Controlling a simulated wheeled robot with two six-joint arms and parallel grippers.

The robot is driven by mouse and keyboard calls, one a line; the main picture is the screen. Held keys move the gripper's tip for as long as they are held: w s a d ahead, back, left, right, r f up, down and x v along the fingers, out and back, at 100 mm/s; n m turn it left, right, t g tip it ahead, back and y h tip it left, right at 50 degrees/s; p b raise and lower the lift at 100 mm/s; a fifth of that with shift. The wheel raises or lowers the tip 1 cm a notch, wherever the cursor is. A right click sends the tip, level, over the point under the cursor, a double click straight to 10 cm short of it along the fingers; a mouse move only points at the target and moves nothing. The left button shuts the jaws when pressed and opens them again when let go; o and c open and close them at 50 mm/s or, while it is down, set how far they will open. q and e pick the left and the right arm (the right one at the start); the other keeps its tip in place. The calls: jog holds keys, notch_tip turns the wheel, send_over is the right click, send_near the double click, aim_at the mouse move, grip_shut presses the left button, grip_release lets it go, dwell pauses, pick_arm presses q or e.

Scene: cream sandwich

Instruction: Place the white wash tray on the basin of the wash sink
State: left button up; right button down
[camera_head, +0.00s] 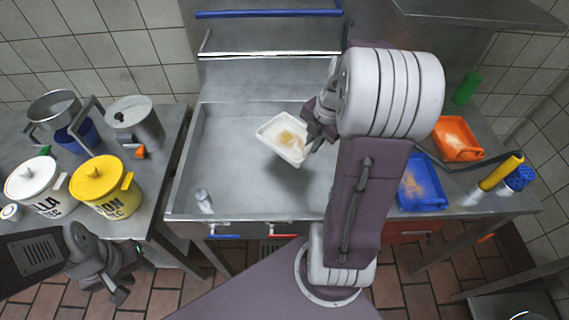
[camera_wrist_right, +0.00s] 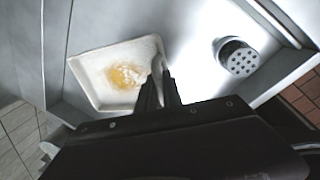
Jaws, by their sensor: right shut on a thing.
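The white wash tray (camera_head: 270,130), with a yellowish-brown stain, is tilted over the basin of the wash sink (camera_head: 230,180) in the head view. My right gripper (camera_head: 312,139) is at the tray's right edge. In the right wrist view the gripper (camera_wrist_right: 158,85) is shut on the rim of the tray (camera_wrist_right: 95,70). Whether the tray touches the basin floor I cannot tell. My left gripper (camera_head: 118,285) hangs empty at the lower left, in front of the left counter; its fingers are too small to judge.
Orange (camera_head: 455,140) and blue (camera_head: 420,190) trays lie right of the sink. White (camera_head: 35,185) and yellow (camera_head: 103,185) pots stand on the left counter.

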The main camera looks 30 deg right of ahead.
jog(key=a+f, duration=0.1)
jog(key=a, duration=0.1)
jog(key=w+a+f, duration=0.1)
jog(key=a, duration=0.1)
jog(key=w+a+f, duration=0.1)
jog(key=a+f, duration=0.1)
jog(key=shift+w+a, duration=0.15)
jog(key=shift+a, duration=0.05)
jog(key=x, duration=0.1)
jog(key=b+x, duration=0.1)
jog(key=x, duration=0.1)
jog(key=shift+s+d+f, duration=0.1)
jog(key=shift+s+f, duration=0.25)
jog(key=shift+f, duration=0.05)
jog(key=shift+w+f, duration=0.1)
jog(key=shift+f, duration=0.1)
jog(key=c, duration=1.5)
grip_release()
